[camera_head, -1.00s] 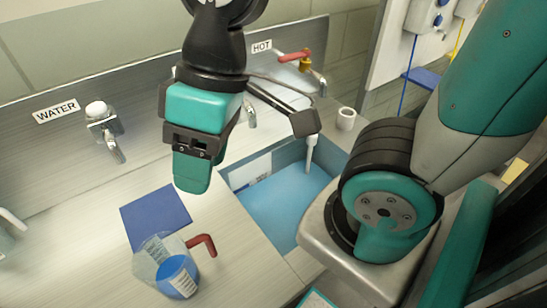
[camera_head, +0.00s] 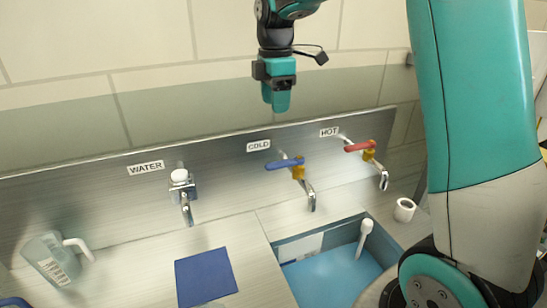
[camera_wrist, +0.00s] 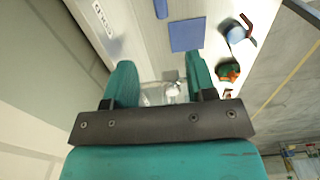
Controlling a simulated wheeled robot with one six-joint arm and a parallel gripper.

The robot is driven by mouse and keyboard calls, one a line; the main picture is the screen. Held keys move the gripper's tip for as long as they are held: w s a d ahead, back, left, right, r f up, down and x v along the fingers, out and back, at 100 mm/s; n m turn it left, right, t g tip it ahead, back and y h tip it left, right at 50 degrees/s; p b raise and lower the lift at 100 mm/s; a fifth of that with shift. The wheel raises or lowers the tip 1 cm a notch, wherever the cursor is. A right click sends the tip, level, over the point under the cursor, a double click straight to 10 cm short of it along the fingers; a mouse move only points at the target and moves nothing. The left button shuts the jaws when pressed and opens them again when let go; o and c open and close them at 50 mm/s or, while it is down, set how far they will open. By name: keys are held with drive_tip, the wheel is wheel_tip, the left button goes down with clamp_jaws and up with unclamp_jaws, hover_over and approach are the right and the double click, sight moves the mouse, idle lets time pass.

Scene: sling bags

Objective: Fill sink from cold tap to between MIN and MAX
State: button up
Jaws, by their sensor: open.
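The sink (camera_head: 340,284) is a recessed basin with a blue interior. I cannot tell how much of the blue is water. A white label (camera_head: 300,247) is on its inner wall; its marks are too small to read. The cold tap's blue lever (camera_head: 285,163) sits under the COLD sign (camera_head: 258,145), and its chrome spout (camera_head: 310,197) points down by the sink's back edge. My gripper (camera_head: 276,103) hangs above the cold tap, apart from it. In the wrist view its two teal fingers (camera_wrist: 162,78) are spread with nothing held between them.
The hot tap's red lever (camera_head: 359,147) is to the right, the WATER tap (camera_head: 182,187) to the left. A white upright piece (camera_head: 364,232) stands in the sink. A clear jug (camera_head: 55,258), blue mat (camera_head: 207,277) and white roll-like object (camera_head: 404,210) are on the counter.

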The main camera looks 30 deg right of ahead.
sight(275, 163)
wheel_tip(275, 163, down, 16)
drive_tip(key=p, duration=0.4)
drive_tip(key=shift+f, duration=0.15)
drive_tip(key=shift+a, duration=0.1)
clamp_jaws()
